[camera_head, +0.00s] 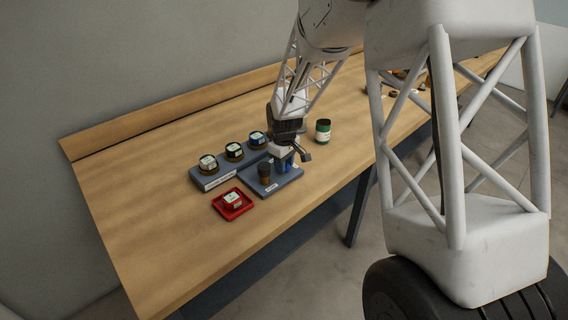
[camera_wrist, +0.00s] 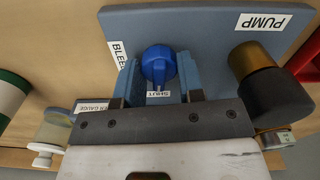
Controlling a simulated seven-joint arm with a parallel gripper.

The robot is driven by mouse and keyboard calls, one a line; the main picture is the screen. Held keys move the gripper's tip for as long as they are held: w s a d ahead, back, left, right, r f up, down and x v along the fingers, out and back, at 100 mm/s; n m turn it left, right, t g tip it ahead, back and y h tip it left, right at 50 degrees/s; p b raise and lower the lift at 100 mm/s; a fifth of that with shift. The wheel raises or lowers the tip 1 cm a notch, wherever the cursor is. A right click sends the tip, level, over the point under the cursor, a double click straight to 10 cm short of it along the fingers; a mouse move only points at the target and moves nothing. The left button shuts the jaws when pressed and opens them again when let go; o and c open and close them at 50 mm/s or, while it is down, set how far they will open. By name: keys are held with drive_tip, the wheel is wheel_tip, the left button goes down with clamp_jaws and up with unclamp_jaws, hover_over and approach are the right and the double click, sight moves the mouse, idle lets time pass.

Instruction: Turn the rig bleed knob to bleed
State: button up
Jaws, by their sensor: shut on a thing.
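The blue bleed knob (camera_wrist: 158,65) sits on the grey-blue rig plate (camera_wrist: 205,25), between my gripper's (camera_wrist: 158,75) two blue fingers. My gripper is shut on the knob. A "SHUT" label (camera_wrist: 159,94) lies on the near side of the knob, and the knob's narrow end points toward it. A partly covered "BLEED" label (camera_wrist: 115,54) is to the left. In the head view my gripper (camera_head: 286,158) reaches down onto the right part of the rig plate (camera_head: 258,188) and hides most of the knob.
A dark, brass-coloured pump cylinder (camera_wrist: 268,82) stands right of the knob, near the "PUMP" label (camera_wrist: 263,22).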

drive_tip(key=m, duration=0.4)
drive_tip(key=shift+m, duration=0.3)
drive_tip(key=m, duration=0.3)
drive_tip(key=shift+w+d+m, duration=0.1)
drive_tip(key=shift+m, duration=0.2)
drive_tip(key=m, duration=0.4)
drive_tip(key=shift+m, duration=0.3)
drive_tip(key=shift+d+m, duration=0.15)
drive_tip(key=shift+m, duration=2.05)
drive_tip(key=o, duration=0.9)
drive_tip(key=shift+r, duration=0.15)
